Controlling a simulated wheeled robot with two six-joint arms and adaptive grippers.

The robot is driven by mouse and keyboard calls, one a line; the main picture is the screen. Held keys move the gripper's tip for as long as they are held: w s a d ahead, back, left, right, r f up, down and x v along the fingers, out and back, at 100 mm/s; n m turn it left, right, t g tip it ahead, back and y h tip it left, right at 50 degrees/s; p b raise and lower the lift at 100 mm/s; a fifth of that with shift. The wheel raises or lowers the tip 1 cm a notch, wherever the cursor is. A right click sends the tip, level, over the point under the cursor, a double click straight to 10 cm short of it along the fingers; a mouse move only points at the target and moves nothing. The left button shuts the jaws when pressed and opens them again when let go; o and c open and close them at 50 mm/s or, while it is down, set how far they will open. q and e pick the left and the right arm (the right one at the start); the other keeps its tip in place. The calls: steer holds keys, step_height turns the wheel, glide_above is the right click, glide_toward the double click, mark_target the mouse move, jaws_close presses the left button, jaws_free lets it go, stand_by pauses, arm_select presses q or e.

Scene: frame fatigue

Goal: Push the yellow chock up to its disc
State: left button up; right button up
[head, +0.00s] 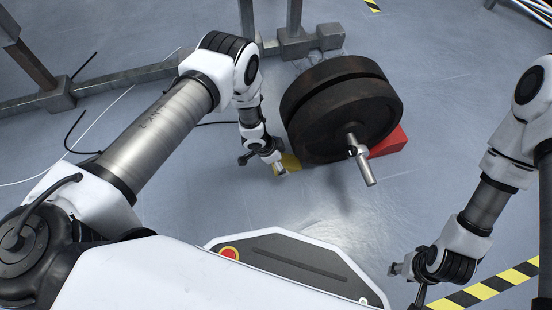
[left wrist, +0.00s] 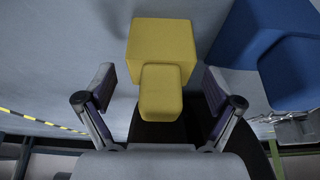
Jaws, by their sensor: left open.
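The yellow chock (head: 290,162) lies on the floor at the left side of the dark disc (head: 340,110), close to its lower edge; I cannot tell whether they touch. In the left wrist view the yellow chock (left wrist: 162,48) shows a large block with a smaller block in front. My left gripper (head: 277,168) is at the chock, open, with its fingers (left wrist: 160,100) on either side of the smaller block and gaps visible. My right gripper (head: 398,270) is low at the right, away from the disc; its jaws are too small to read.
A red block (head: 388,142) is at the disc's right side. A metal shaft (head: 361,160) sticks out of the disc towards me. A blue block (left wrist: 250,35) shows in the left wrist view. A metal frame (head: 290,45) stands behind. Floor in front of the disc is clear.

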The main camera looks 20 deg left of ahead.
arm_select(q)
steer(key=shift+w+d+f, duration=0.1)
steer(key=shift+d+f, duration=0.05)
steer(key=shift+f, duration=0.3)
